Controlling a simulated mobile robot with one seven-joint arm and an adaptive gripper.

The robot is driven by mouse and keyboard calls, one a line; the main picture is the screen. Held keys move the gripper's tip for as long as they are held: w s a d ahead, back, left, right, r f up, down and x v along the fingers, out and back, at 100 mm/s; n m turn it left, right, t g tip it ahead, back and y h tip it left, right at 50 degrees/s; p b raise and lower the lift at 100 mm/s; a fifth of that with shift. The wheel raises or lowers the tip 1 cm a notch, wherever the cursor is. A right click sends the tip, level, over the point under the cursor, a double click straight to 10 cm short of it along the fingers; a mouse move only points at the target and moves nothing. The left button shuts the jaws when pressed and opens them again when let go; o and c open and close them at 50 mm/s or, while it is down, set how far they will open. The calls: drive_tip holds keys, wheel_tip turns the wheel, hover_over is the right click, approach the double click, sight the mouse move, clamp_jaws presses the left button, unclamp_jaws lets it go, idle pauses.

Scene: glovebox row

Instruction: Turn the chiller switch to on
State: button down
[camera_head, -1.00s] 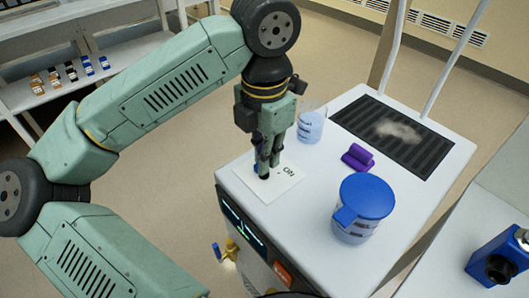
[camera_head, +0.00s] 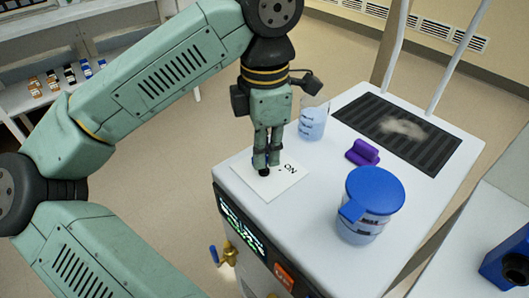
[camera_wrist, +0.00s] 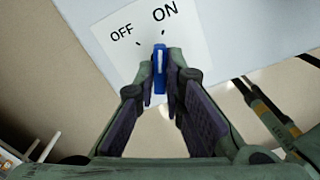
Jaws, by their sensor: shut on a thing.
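The chiller switch (camera_wrist: 159,68) is a blue handle with a white line on it, standing on a white label card (camera_wrist: 199,38) printed OFF and ON. In the wrist view, the handle points up the picture, its white line closer to the ON tick than to the OFF tick. My gripper (camera_wrist: 160,72) is shut on the switch, one finger on each side. In the head view, my gripper (camera_head: 266,163) reaches down onto the card at the corner of the white chiller top (camera_head: 306,211); its fingers hide most of the switch. A lit display (camera_head: 243,222) is on the chiller's front.
On the chiller top are a beaker of pale liquid (camera_head: 312,122), a purple object (camera_head: 362,152), a blue-lidded jar (camera_head: 370,200) and a dark ribbed mat (camera_head: 407,133). An orange rocker (camera_head: 284,275) and a brass valve (camera_head: 228,254) are on the front.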

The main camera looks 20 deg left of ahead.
drive_tip(key=shift+m, duration=0.5)
drive_tip(key=c, duration=1.7)
unclamp_jaws()
wheel_tip(320, 180, up, 8)
drive_tip(key=shift+f, duration=0.2)
drive_tip(key=shift+s, duration=0.1)
